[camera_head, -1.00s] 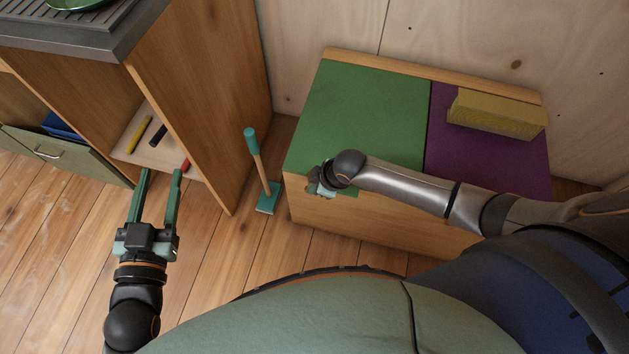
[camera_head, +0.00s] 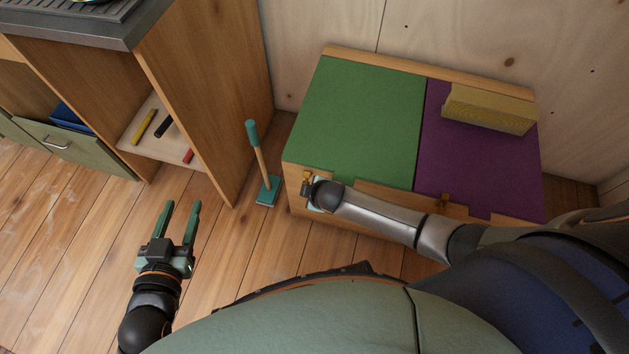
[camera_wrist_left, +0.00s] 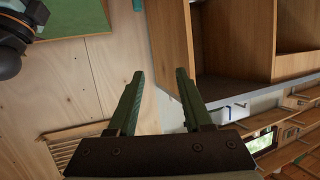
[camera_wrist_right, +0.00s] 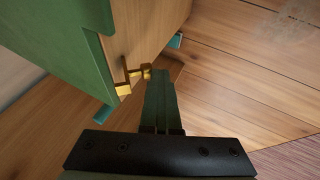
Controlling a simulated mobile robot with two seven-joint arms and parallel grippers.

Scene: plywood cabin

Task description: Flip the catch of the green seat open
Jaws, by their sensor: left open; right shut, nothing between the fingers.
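The green seat (camera_head: 360,115) is the left lid of a wooden bench and lies flat. Its brass catch (camera_wrist_right: 128,80) is on the bench's front face, below the lid's edge, and a bit of it shows in the head view (camera_head: 307,175). My right gripper (camera_wrist_right: 158,73) is shut and empty, its fingertips right beside the catch's projecting end; I cannot tell whether they touch. In the head view my right wrist mostly hides that gripper. My left gripper (camera_head: 182,204) is open and empty above the floor, left of the bench.
A teal-headed stick on a base (camera_head: 268,192) stands between bench and shelf cabinet (camera_head: 205,90). Floor around my left gripper is clear.

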